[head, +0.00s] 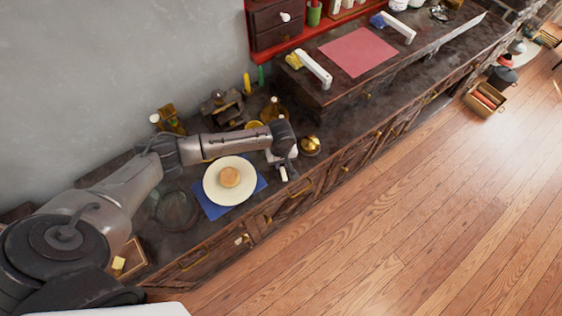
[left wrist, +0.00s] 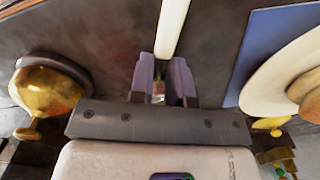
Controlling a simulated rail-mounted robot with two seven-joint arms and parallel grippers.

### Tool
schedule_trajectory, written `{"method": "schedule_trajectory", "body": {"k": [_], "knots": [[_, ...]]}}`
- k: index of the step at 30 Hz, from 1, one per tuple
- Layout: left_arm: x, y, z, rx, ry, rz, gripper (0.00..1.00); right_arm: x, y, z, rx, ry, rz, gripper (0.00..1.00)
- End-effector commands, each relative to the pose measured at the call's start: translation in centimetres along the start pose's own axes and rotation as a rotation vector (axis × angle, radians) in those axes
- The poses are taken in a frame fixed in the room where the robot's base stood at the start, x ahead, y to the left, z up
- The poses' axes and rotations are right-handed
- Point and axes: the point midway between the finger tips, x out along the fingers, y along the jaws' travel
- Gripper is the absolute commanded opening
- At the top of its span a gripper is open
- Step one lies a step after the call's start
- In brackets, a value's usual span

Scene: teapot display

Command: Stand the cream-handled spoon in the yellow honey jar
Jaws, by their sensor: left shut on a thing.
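My left gripper (head: 286,165) is over the counter, just right of the white plate. In the left wrist view its fingers (left wrist: 175,88) are shut on the cream-handled spoon. The cream handle (left wrist: 173,28) runs from the fingers to the top edge; a short pale piece of the spoon (head: 283,174) shows in the head view. The spoon's bowl cannot be made out. A small yellow rim behind my left forearm looks to be the honey jar (head: 253,125); the arm hides most of it. My right gripper is not in view.
A plate (head: 211,190) with a round bun lies on a blue mat (head: 257,184), left of the gripper. A brass pot (head: 310,145) stands close on the right. Bottles and a dark rack (head: 222,104) stand along the wall. A raised counter with a red mat (head: 357,52) lies farther right.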

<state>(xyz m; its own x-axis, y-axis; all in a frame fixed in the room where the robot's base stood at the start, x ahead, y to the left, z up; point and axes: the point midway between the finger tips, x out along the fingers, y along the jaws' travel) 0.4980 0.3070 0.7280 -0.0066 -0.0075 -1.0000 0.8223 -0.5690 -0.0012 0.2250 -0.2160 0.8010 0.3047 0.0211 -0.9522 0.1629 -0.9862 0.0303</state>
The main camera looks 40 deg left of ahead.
Motion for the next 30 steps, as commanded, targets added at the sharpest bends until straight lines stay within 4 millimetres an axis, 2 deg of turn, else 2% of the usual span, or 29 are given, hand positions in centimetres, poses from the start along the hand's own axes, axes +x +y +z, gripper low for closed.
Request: {"method": "schedule_trajectory", "body": {"k": [9, 10, 17, 26, 30], "knots": [[0.2, 0.0, 0.0, 0.000, 0.000, 0.001, 0.00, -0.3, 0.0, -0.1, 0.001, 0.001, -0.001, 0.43], [0.2, 0.0, 0.0, 0.000, 0.000, 0.001, 0.20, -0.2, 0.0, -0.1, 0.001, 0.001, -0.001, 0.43], [0.2, 0.0, 0.0, 0.000, 0.000, 0.001, 0.42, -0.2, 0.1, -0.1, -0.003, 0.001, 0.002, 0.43], [0.0, 0.0, -0.1, 0.000, 0.001, 0.001, 0.42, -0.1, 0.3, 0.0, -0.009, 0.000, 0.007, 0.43], [-1.8, 0.1, -0.1, -0.001, 0.001, 0.003, 0.42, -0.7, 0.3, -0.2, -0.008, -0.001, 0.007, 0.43]]}}
